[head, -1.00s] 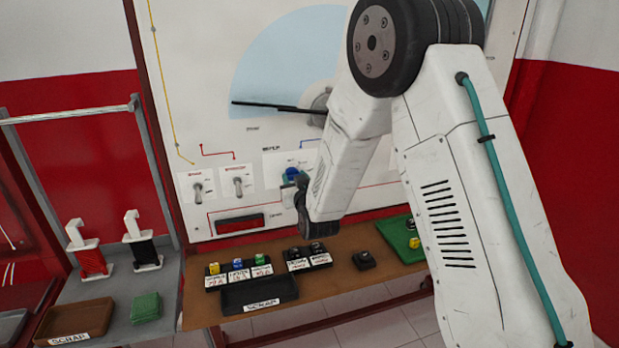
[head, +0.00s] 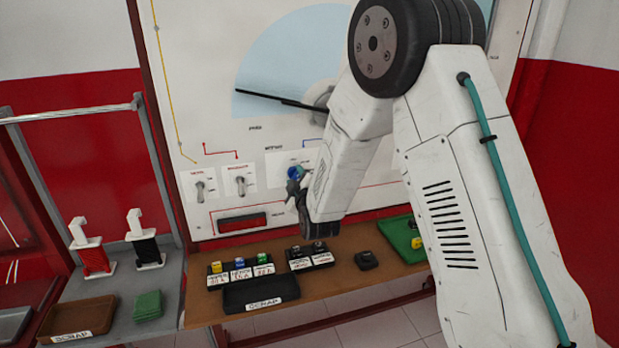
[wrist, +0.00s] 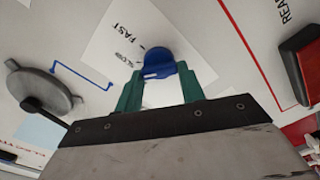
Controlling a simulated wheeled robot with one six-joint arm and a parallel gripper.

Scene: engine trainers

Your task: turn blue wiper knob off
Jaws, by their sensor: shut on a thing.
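The blue wiper knob (wrist: 160,64) is on the white panel label with the words FAST and SLOW. A pale pointer mark shows on its near side. The two teal fingers of my gripper (wrist: 160,82) are closed around the knob, one on each side. In the head view the knob (head: 294,173) shows just above my gripper (head: 297,186), partly hidden by it. The black wiper arm (head: 270,97) lies across the light blue sector, its tip to the left. The wiper's round hub also shows in the wrist view (wrist: 44,88).
Two toggle switches (head: 200,187) (head: 241,182) are left of the knob. A red rectangular part (head: 242,222) is below them.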

